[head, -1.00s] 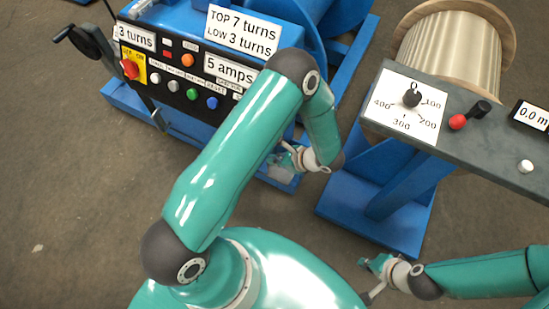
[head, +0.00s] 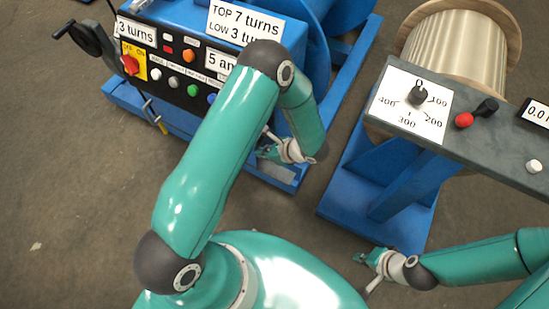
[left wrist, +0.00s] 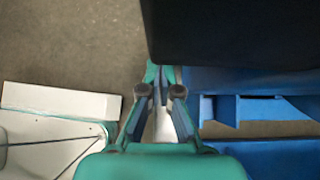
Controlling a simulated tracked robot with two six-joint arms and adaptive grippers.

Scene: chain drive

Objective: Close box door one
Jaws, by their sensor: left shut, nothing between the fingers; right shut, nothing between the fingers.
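No part that I can clearly identify as box door one shows in these views. The control box (head: 185,70), with a black front panel, buttons and a red switch on yellow, stands at the upper left of the head view. My left gripper (head: 266,152) is beside the lower right of this box, partly behind my forearm. In the left wrist view, its fingers (left wrist: 158,76) are together and empty, near a large black surface (left wrist: 230,35). My right gripper (head: 363,258) is shut and empty, low over the floor at the bottom right of the head view.
A blue frame (head: 345,85) lies behind and below the control box. A dark crank (head: 85,38) sticks out at its left. A grey console (head: 480,135) with a dial and red-knobbed lever stands at right, before a cable spool (head: 460,50). Brown floor (head: 75,190) is open at left.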

